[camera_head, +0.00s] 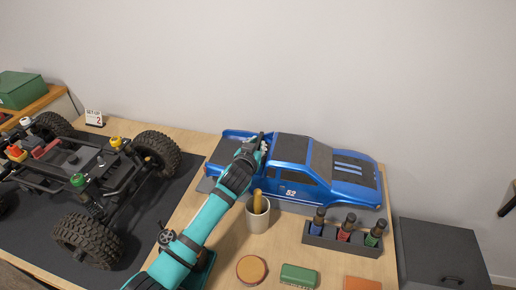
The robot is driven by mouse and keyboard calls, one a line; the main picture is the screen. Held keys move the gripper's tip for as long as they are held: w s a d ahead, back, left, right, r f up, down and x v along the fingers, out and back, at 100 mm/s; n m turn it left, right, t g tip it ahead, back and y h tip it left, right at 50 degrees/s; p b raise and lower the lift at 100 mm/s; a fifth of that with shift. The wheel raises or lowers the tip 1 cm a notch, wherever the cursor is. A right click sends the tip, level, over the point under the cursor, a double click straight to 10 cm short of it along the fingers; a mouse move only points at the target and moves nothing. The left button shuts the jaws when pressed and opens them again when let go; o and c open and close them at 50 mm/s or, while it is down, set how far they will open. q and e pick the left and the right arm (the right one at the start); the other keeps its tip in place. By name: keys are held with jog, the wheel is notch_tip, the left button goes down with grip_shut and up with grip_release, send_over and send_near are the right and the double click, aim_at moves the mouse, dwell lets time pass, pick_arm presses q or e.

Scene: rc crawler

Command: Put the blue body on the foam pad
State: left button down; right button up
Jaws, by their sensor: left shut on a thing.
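The blue body (299,185), a pickup shell with dark roof and hood panels and the number 52, is at the back right of the table. A grey pad (206,185) shows as a thin edge below it; whether the body touches the pad I cannot tell. My left gripper (262,145) is shut on the blue body, near the rear of the cab by the open bed. Its fingertips are partly hidden. My right gripper is not in view.
The crawler chassis (90,165) with big tyres stands on a dark mat (150,218) at left. A cup (258,216) stands close to my left arm. A bottle rack (342,241), a round tin (251,269) and a green block (299,276) are in front.

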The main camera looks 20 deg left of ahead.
pick_arm(q)
jog(key=shift+f, duration=0.35)
jog(key=c, duration=1.3)
grip_release()
jog(key=shift+c, duration=0.2)
jog(key=v, duration=1.2)
